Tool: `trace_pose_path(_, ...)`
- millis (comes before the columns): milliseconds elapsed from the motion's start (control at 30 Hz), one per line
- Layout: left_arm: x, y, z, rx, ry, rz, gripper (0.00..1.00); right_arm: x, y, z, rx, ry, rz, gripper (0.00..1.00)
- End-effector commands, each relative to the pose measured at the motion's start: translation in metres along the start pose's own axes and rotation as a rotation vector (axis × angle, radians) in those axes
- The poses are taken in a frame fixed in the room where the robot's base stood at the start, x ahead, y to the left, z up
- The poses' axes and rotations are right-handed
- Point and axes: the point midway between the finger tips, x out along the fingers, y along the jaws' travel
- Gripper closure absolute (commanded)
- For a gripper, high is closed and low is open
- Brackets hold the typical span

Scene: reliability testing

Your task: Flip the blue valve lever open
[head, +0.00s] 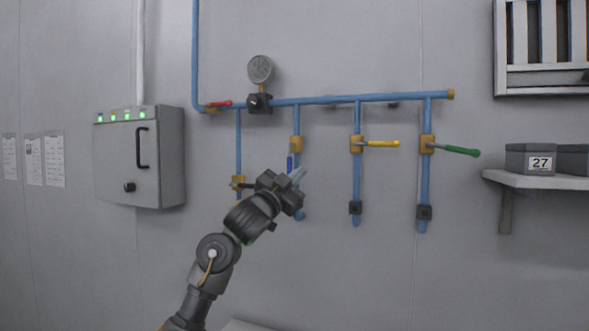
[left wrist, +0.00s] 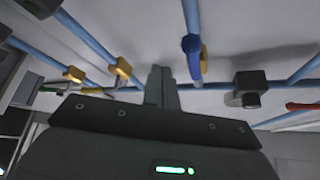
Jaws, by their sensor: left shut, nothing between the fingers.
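The blue valve lever (head: 290,163) hangs downward along the second vertical pipe, below its yellow valve body (head: 296,143). Its lower part is hidden behind my left gripper (head: 299,175), which is shut and empty in front of that pipe. In the left wrist view the blue lever (left wrist: 191,44) shows beside a vertical pipe, to the right of my shut fingertips (left wrist: 160,72). The fingers appear apart from the lever there, though the depth gap is hard to tell. My right gripper is out of view.
A yellow lever (head: 382,143) and a green lever (head: 460,151) stick out rightward from neighbouring pipes. A red lever (head: 220,104) and a gauge (head: 260,69) are above. A grey control box (head: 140,157) is at left, a shelf (head: 535,181) at right.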

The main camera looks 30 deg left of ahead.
Motion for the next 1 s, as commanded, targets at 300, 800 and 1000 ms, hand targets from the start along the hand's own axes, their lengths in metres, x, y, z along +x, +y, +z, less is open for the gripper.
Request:
trace_pose_path(300,-0.055,-0.018,-0.017,0.006,0.005,0.0,1.0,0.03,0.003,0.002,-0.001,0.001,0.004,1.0)
trace_pose_path(800,-0.087,-0.036,-0.027,0.002,0.003,0.003,1.0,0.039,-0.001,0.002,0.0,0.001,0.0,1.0)
trace_pose_path(1000,-0.087,-0.036,-0.027,0.002,0.003,0.003,1.0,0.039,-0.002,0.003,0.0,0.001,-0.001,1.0)
